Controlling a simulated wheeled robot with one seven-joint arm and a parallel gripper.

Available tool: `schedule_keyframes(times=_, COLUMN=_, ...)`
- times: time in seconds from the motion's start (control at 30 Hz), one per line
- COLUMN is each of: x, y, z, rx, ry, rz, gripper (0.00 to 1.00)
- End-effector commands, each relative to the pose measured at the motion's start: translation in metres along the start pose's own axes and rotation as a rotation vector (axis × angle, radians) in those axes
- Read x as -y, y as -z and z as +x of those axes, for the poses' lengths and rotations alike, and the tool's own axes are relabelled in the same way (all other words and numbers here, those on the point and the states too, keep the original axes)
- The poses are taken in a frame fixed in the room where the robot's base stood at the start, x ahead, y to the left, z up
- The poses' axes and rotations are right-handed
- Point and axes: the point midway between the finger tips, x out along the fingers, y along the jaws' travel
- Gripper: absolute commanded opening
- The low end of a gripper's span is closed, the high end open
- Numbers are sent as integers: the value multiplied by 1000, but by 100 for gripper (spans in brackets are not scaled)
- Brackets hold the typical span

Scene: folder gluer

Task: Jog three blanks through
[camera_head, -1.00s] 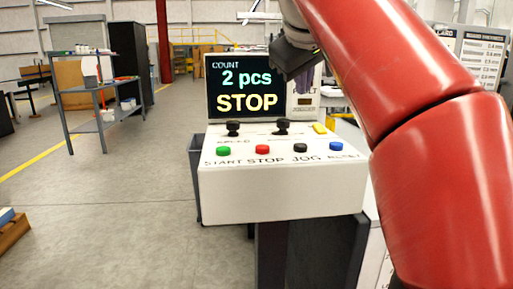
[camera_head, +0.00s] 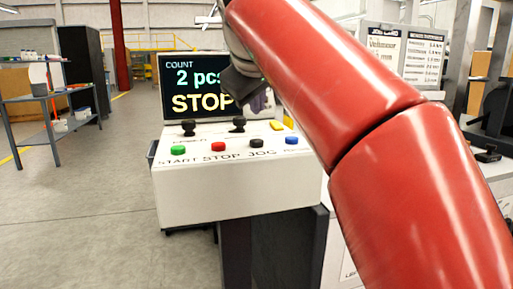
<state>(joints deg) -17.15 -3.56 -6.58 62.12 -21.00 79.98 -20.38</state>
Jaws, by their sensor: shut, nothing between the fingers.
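The white control console (camera_head: 235,200) stands in the middle of the view. Its screen (camera_head: 190,85) reads COUNT, 2 pcs and STOP. On the console's sloped face are a green START button (camera_head: 178,150), a red STOP button (camera_head: 218,147), a black JOG button (camera_head: 256,143) and a blue button (camera_head: 291,140). My gripper (camera_head: 240,88) is a dark shape in front of the screen's right side, above the buttons and apart from them. It is shut and empty. No blanks can be made out.
Two black knobs (camera_head: 189,128) (camera_head: 239,124) and a yellow piece (camera_head: 277,125) sit behind the button row. Machine parts (camera_head: 492,115) stand at the right. A shelf unit (camera_head: 45,105) is at the left. The floor (camera_head: 80,210) left of the console is clear.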

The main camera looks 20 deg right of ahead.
Motion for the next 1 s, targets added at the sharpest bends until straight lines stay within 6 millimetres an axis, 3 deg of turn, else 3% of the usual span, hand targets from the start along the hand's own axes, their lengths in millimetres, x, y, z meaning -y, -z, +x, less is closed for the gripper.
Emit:
schedule_keyframes(times=0.03, x=8, y=-8, z=11, rx=0, ry=0, rz=0, gripper=0)
schedule_keyframes(times=0.3, x=18, y=-17, z=24, rx=0, ry=0, rz=0, gripper=0)
schedule_keyframes(times=1.0, x=19, y=-18, z=26, rx=0, ry=0, rz=0, gripper=0)
